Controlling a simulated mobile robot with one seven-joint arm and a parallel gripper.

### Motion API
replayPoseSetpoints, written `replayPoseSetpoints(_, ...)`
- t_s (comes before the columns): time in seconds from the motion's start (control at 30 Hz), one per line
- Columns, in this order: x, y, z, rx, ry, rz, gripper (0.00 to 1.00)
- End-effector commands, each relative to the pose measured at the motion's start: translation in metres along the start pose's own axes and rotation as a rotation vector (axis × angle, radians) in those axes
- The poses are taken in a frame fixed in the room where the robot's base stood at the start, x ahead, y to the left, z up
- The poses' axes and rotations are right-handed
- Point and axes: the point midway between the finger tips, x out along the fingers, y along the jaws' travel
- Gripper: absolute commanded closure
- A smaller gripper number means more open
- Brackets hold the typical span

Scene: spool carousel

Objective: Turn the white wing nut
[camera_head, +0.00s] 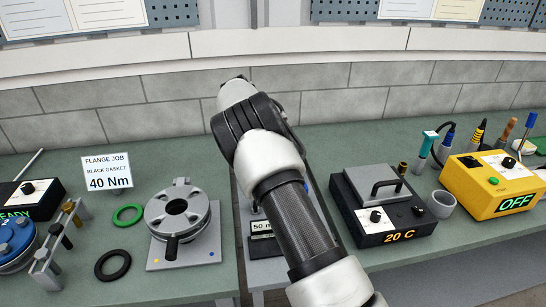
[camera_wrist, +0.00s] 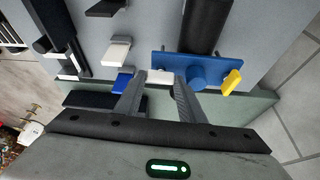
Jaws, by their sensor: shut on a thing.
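The white wing nut (camera_wrist: 160,77) shows in the wrist view as a small white block at the left part of a blue plate (camera_wrist: 212,60). My gripper (camera_wrist: 160,80) has one finger on each side of it and is shut on it. A blue round knob (camera_wrist: 197,77) is just right of the right finger, and a yellow wing nut (camera_wrist: 232,82) is at the plate's right end. In the head view my own arm hides the gripper and the white wing nut.
In the wrist view, a white block (camera_wrist: 117,50) and a blue piece (camera_wrist: 122,83) are left of my fingers. In the head view, a flange fixture (camera_head: 178,218) stands left of my arm, and a black box marked 20 C (camera_head: 385,205) and a yellow box (camera_head: 488,185) stand right.

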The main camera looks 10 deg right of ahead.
Motion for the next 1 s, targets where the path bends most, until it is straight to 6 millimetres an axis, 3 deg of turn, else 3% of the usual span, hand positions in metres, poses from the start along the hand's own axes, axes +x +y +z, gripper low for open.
replayPoseSetpoints(0.43,0.0012,0.0007,0.0022,0.006,-0.004,0.006,0.86)
replayPoseSetpoints(0.47,0.0012,0.0007,0.0022,0.006,-0.004,0.006,0.59)
replayPoseSetpoints(0.53,0.0011,0.0006,0.0020,0.005,-0.004,0.005,0.47)
replayPoseSetpoints(1.0,-0.0016,-0.0014,-0.0015,0.007,-0.001,-0.002,0.45)
